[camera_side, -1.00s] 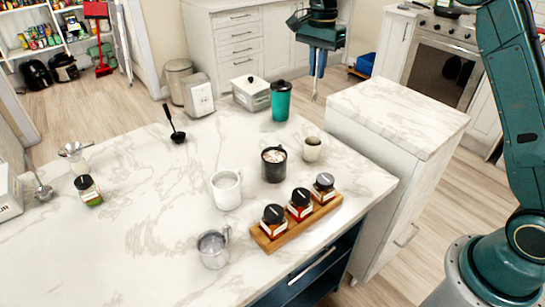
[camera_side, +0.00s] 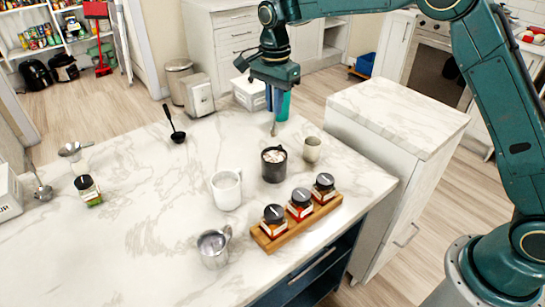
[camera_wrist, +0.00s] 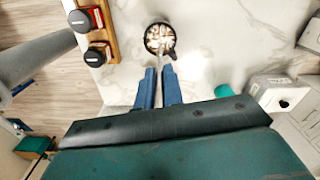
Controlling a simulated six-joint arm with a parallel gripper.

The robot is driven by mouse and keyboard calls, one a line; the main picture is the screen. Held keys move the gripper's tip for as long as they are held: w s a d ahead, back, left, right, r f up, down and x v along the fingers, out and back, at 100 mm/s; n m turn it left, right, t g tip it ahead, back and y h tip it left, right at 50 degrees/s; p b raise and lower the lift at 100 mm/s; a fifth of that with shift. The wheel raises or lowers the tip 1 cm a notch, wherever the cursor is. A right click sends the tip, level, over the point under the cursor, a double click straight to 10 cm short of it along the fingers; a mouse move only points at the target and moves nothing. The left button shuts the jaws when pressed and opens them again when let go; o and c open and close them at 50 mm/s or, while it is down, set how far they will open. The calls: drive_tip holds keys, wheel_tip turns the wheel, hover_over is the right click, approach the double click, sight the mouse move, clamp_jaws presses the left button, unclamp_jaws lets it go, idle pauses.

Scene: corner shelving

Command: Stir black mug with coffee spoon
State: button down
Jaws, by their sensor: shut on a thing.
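The black mug (camera_side: 273,168) stands upright on the marble counter, with white, lumpy contents at its top. My gripper (camera_side: 275,112) points down with its blue fingers shut on the coffee spoon (camera_side: 274,129), which hangs bowl down. In the side view the spoon's tip shows a little above the mug's rim in the picture. The spoon's upper handle is hidden by the fingers.
A beige cup (camera_side: 312,150) stands close right of the mug. A white mug (camera_side: 227,190), a metal pitcher (camera_side: 213,250) and a wooden tray (camera_side: 263,241) with dark-lidded jars are in front. A teal tumbler (camera_side: 284,106) is partly hidden behind my gripper.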

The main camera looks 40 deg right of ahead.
sight(276, 136)
drive_tip(key=shift+f, duration=0.2)
drive_tip(key=shift+f, duration=6.3)
drive_tip(key=shift+d, duration=0.25)
